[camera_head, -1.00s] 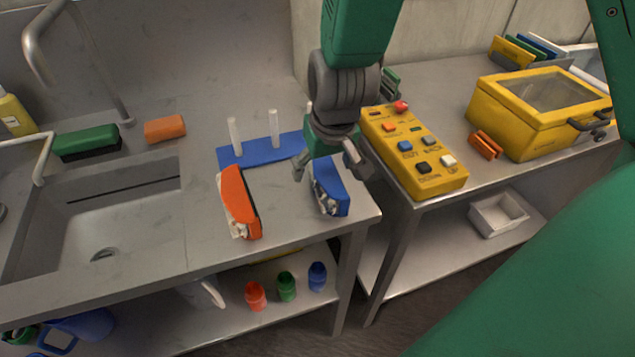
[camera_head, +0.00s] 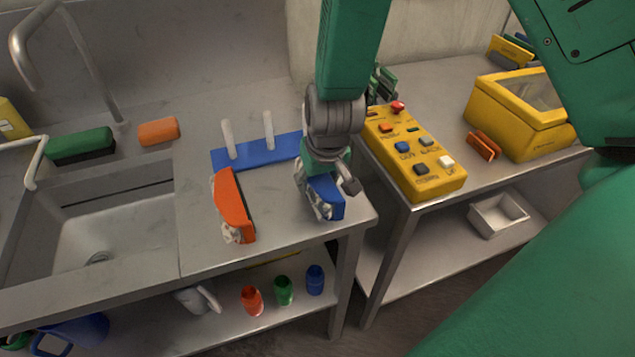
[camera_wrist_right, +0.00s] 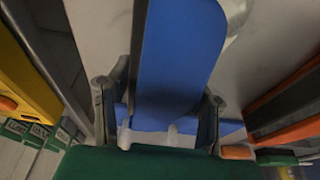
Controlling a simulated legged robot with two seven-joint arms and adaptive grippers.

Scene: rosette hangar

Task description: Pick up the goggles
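Blue goggles (camera_head: 323,199) lie on the steel counter near its right front corner. Orange goggles (camera_head: 231,206) lie to their left. My right gripper (camera_head: 327,182) is pointed down over the blue goggles, with its fingers on either side of them. In the right wrist view, the blue goggles (camera_wrist_right: 178,62) run between the two spread fingers (camera_wrist_right: 160,112), with a gap showing beside the left finger. The gripper looks open, and the palm hides part of the goggles. My left gripper is not in view.
A blue stand (camera_head: 255,151) with white pegs is behind the goggles. A yellow button box (camera_head: 425,175) sits close on the right, beyond a gap between counters. A yellow case (camera_head: 510,122) stands further right. The sink (camera_head: 100,235) is at left.

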